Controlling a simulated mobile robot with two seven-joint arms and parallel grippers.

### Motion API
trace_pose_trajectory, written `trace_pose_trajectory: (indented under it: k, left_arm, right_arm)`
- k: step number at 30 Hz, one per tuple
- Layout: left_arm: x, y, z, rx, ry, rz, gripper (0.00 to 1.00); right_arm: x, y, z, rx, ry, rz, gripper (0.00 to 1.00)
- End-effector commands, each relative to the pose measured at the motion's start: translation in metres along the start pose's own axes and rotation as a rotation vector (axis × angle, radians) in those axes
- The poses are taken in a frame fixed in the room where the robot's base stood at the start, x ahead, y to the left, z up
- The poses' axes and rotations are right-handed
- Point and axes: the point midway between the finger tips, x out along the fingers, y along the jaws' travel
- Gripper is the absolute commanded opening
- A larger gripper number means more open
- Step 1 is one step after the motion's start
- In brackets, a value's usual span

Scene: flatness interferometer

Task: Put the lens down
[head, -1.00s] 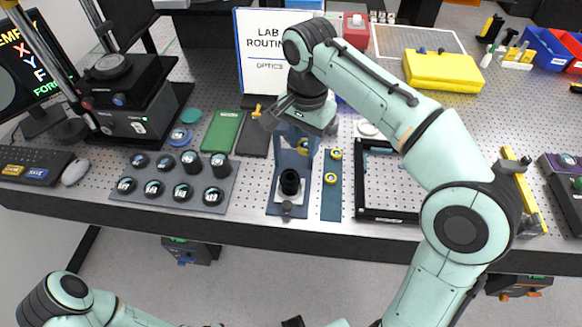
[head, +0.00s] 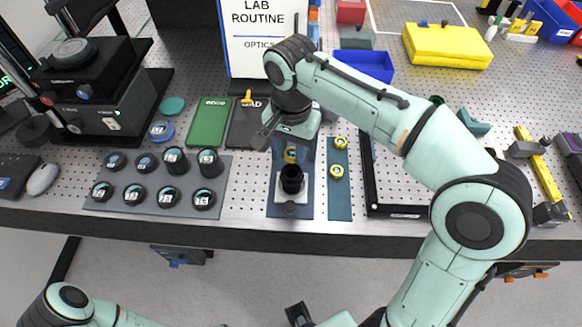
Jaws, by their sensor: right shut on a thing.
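A small yellow-rimmed lens (head: 291,155) shows just below my right gripper (head: 288,143). My right gripper is shut on it, and my wrist hides most of the fingers. The lens is above and just behind a black round holder (head: 292,180) on a blue base plate (head: 303,209), in front of a blue upright. A gap to the holder is hard to judge. Two more yellow-ringed pieces (head: 336,171) lie on the narrow blue strip (head: 340,209) to the right.
Several black labelled cylinders stand on a grey mat (head: 150,207) to the left. A green block (head: 208,122) and a dark block (head: 243,128) lie behind. A black open frame (head: 395,211) is on the right. The perforated table's front edge is close.

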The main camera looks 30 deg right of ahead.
Motion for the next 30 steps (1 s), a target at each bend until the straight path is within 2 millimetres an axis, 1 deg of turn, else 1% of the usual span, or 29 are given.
trace_pose_trajectory:
  k: [1,5,10,13,15,23,30]
  left_arm:
    - [0.003,-0.001,0.0,0.0,-0.001,0.0,0.43]
    - [0.004,-0.002,0.001,0.0,-0.001,0.0,0.43]
    - [0.01,-0.004,0.002,-0.001,-0.004,-0.001,0.43]
    - [0.012,-0.005,0.002,-0.001,-0.005,-0.002,0.43]
    - [0.013,-0.005,0.002,-0.002,-0.005,-0.002,0.43]
    - [0.012,-0.005,0.002,-0.002,-0.005,-0.002,0.43]
    - [0.017,-0.007,0.003,-0.002,-0.007,-0.002,0.43]
  right_arm:
    - [0.007,0.0,0.0,0.001,0.0,0.001,0.05]
    - [0.016,0.0,0.0,0.001,0.0,0.0,0.05]
    - [0.041,0.001,0.0,0.001,-0.001,0.003,0.05]
    - [0.053,0.0,0.0,0.001,0.0,0.001,0.05]
    - [0.056,0.0,0.0,0.001,0.001,-0.001,0.05]
    - [0.056,0.0,0.0,0.0,0.001,-0.001,0.05]
    - [0.066,0.0,0.0,0.0,-0.002,0.003,0.05]
